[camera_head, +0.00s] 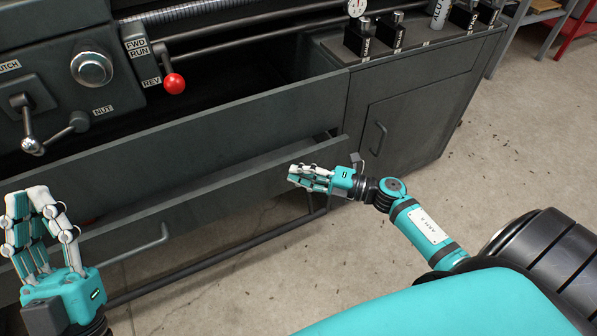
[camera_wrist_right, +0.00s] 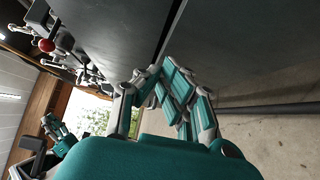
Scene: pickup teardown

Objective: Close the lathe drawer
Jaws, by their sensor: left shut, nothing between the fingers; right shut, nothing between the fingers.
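The lathe drawer (camera_head: 225,190) is a long dark grey drawer low in the lathe. It stands partly out, with a strip of its inside showing below the upper front panel. Its bar handle (camera_head: 150,245) is toward the left. My right gripper (camera_head: 296,176) is shut and empty at the right part of the drawer front; I cannot tell whether it touches. In the right wrist view, its fingers (camera_wrist_right: 172,88) are close to dark panels with a narrow gap between them. My left gripper (camera_head: 30,200) is shut and empty, fingers up, in front of the drawer's left end.
A cabinet door with a handle (camera_head: 378,138) is right of the drawer. A red-knobbed lever (camera_head: 174,83) and controls are above. A dark rail (camera_head: 235,243) runs low below the drawer. Tool holders (camera_head: 360,38) stand on the top right. The concrete floor (camera_head: 490,160) at right is open.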

